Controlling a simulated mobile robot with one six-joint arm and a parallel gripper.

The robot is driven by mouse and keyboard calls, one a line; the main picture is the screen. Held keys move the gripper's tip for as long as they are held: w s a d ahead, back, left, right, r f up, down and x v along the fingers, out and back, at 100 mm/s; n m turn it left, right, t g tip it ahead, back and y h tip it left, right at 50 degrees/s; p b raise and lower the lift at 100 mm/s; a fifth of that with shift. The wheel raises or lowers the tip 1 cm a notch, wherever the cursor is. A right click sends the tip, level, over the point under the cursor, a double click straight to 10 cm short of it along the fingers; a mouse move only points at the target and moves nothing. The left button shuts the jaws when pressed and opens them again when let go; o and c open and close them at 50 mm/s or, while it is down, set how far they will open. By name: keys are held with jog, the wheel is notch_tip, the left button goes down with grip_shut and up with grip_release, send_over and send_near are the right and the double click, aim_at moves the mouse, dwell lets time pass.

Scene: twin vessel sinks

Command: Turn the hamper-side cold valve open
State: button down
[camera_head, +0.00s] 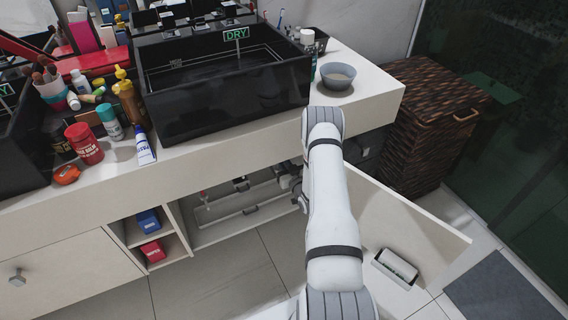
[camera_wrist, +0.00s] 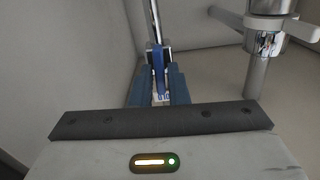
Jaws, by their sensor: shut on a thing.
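In the wrist view my gripper (camera_wrist: 159,92) is shut on a narrow blue handle (camera_wrist: 158,58), which appears to be the cold valve. The handle stands upright between the fingers, in line with a thin metal pipe (camera_wrist: 153,15) above it. The valve body is mostly hidden by the fingers, so I cannot tell how far it is turned. In the head view my arm reaches under the counter into the open cabinet, and my fingertips are hidden. The woven hamper (camera_head: 428,125) stands at the right, beyond the counter's end.
A thick drain pipe (camera_wrist: 258,75) with a side branch stands right of my gripper. The cabinet wall (camera_wrist: 75,60) is close on the left. The open cabinet door (camera_head: 415,225) stands right of my arm. The black sink (camera_head: 225,90) is above.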

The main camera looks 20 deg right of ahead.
jog(key=shift+n+b, duration=0.3)
jog(key=shift+n, duration=0.2)
jog(key=c, duration=1.4)
grip_release()
jog(key=shift+c, duration=0.2)
jog(key=s+p, duration=0.1)
jog(key=s, duration=0.6)
jog(key=shift+s, duration=0.4)
jog(key=shift+d, duration=0.1)
